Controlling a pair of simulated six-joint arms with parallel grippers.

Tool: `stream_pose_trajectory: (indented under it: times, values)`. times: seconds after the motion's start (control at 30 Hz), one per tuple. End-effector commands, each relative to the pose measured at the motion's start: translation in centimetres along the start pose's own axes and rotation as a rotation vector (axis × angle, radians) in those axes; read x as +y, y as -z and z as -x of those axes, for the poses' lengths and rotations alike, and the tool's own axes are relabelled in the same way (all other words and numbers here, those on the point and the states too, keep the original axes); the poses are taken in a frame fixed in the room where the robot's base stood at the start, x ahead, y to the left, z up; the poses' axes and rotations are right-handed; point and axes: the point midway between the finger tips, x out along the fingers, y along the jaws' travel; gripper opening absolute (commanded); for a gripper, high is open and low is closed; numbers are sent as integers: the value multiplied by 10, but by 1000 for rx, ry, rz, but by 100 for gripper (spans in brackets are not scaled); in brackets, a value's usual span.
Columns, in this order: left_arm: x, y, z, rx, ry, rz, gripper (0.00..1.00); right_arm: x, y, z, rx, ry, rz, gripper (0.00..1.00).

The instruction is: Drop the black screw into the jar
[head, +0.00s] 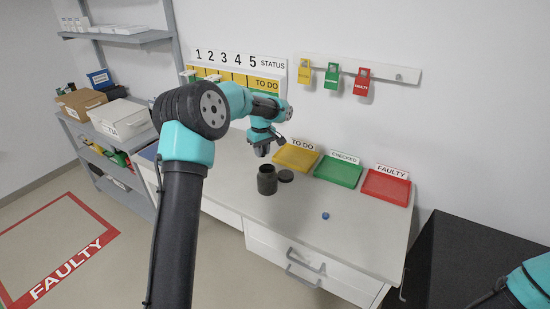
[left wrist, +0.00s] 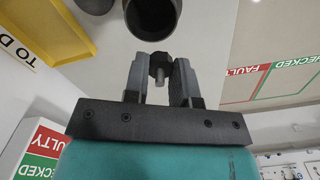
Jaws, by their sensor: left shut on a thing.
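My left gripper (head: 262,151) is above the bench, a little above and beside the jar. In the left wrist view the gripper (left wrist: 160,72) is shut on the black screw (left wrist: 159,66), with its dark head and grey shank between the fingers. The screw cannot be made out in the head view. The dark jar (head: 267,184) stands upright and open on the bench. Its round mouth also shows in the left wrist view (left wrist: 152,14), just beyond the fingertips. The black lid (head: 286,176) lies flat beside the jar. My right gripper is out of view.
Yellow (head: 296,158), green (head: 338,171) and red (head: 386,187) trays line the back of the bench. A small blue thing (head: 326,216) lies in front of them. The bench front is otherwise clear. A black surface (head: 460,260) stands at the right.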

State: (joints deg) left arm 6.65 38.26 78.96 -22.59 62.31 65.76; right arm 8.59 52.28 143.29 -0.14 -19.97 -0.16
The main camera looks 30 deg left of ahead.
Motion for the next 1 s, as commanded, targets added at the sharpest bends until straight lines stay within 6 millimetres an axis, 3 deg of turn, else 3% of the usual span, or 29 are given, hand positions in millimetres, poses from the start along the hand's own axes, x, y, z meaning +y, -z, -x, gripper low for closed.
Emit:
stream_pose_trajectory:
  times: [0.43,1.0]
  values:
    - [0,-1,-8,1,0,-3,3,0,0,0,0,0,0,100]
    - [1,-1,-58,0,0,-2,3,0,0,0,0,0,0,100]
